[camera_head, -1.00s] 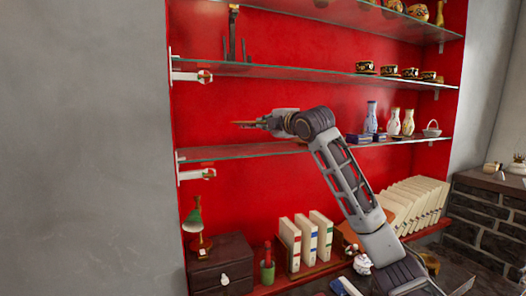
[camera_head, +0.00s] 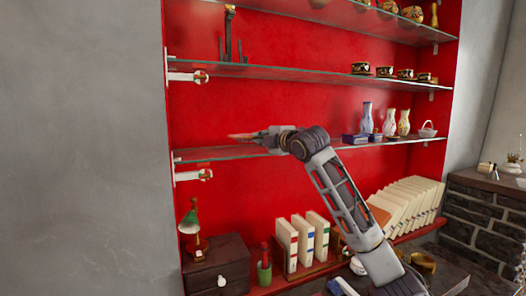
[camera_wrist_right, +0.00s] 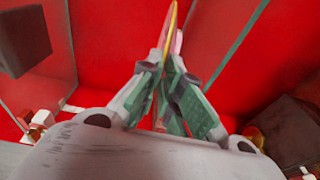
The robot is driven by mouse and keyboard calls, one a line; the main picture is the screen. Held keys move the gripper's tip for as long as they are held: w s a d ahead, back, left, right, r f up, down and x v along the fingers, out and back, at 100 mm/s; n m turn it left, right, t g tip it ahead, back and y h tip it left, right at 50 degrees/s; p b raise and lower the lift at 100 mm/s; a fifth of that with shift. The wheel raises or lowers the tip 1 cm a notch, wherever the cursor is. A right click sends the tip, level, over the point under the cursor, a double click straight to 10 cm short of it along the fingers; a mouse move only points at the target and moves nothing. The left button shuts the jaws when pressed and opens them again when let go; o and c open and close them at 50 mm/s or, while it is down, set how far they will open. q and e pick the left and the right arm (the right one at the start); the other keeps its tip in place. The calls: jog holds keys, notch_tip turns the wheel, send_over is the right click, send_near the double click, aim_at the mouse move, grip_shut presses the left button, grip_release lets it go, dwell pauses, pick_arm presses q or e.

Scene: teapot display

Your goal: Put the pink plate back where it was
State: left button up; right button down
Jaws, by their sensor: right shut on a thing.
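My right gripper (camera_head: 262,134) is shut on the pink plate (camera_head: 240,136), which shows in the head view as a thin, nearly flat sliver pointing left. It is just above the left part of the middle glass shelf (camera_head: 222,153); I cannot tell whether plate and shelf touch. In the right wrist view the plate (camera_wrist_right: 171,25) is seen edge-on, with a yellowish rim, between the fingers of the gripper (camera_wrist_right: 163,75). Most of its face is hidden. My left gripper is not in view.
Vases (camera_head: 389,122) and blue boxes (camera_head: 355,139) stand on the same shelf to the right. Black and gold cups (camera_head: 385,72) and a dark stand (camera_head: 229,40) are on the shelf above. Books (camera_head: 303,240), a drawer box (camera_head: 217,264) and a green lamp (camera_head: 190,222) are below.

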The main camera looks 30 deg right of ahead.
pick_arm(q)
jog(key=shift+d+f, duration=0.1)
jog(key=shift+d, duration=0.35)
pick_arm(e)
jog(key=shift+f, duration=2)
jog(key=c, duration=1.9)
grip_release()
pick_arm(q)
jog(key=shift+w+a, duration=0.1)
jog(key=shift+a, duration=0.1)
